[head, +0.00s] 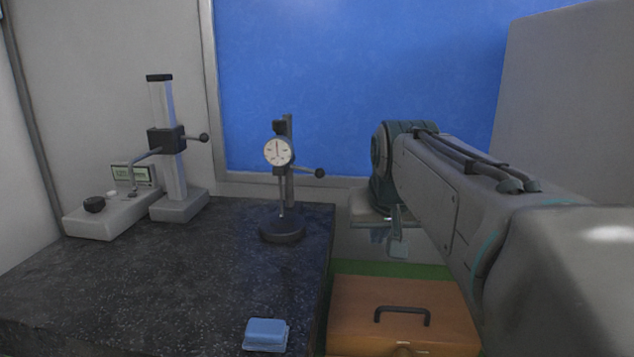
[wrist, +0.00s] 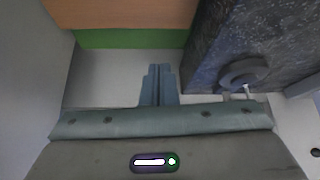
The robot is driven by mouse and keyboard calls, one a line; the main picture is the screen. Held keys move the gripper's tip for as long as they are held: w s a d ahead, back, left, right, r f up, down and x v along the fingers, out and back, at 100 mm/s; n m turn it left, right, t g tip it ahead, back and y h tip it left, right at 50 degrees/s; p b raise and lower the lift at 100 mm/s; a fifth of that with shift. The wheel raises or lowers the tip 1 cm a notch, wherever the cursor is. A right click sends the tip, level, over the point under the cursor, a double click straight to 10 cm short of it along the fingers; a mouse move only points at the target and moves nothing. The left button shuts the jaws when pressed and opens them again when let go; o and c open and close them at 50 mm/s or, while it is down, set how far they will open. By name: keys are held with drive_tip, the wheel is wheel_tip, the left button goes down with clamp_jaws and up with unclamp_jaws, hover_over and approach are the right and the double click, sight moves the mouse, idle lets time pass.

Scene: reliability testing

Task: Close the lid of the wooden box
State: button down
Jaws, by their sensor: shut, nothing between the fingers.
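The wooden box (head: 352,307) is orange-brown and sits at the lower right of the head view, beside the dark stone table. Its top panel, with a black handle (head: 402,311), looks flat and down; the seam is not clear, and the front is cut off by the frame. A plain brown part of the box shows at the top of the wrist view (wrist: 120,12). My gripper (wrist: 158,70) is shut and empty, pointing towards the box with a gap between. In the head view my gripper (head: 398,248) hangs beyond the box's far edge, partly behind my arm.
A green surface (head: 420,270) lies under the box. The dark stone table (head: 150,290) carries a dial gauge stand (head: 282,232), a height gauge (head: 170,150) and a blue block (head: 266,334). A grey panel (head: 570,110) stands at the right.

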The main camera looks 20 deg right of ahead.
drive_tip(key=s+a+f+n+g+y+p, duration=0.1)
drive_tip(key=s+a+f+n+g+p, duration=0.1)
drive_tip(key=s+a+f+p, duration=0.4)
drive_tip(key=s+a+f+n+g+y+p, duration=0.1)
drive_tip(key=s+a+f+p, duration=0.2)
drive_tip(key=s, duration=0.5)
drive_tip(key=w+d+r+m+h, duration=0.15)
drive_tip(key=w+d+r, duration=0.4)
drive_tip(key=w, duration=0.65)
drive_tip(key=w+d+r+m, duration=0.35)
drive_tip(key=w+r, duration=0.25)
drive_tip(key=w, duration=0.5)
drive_tip(key=s+a+f+n, duration=0.2)
drive_tip(key=s+a+f, duration=0.2)
drive_tip(key=s, duration=0.7)
drive_tip(key=s+a+f+n+y, duration=0.1)
drive_tip(key=s+a+f+n, duration=0.2)
drive_tip(key=s, duration=0.9)
wheel_tip(320, 180, down, 4)
drive_tip(key=shift+a+f+b, duration=0.15)
drive_tip(key=shift+a+b, duration=0.3)
drive_tip(key=shift+a, duration=0.6)
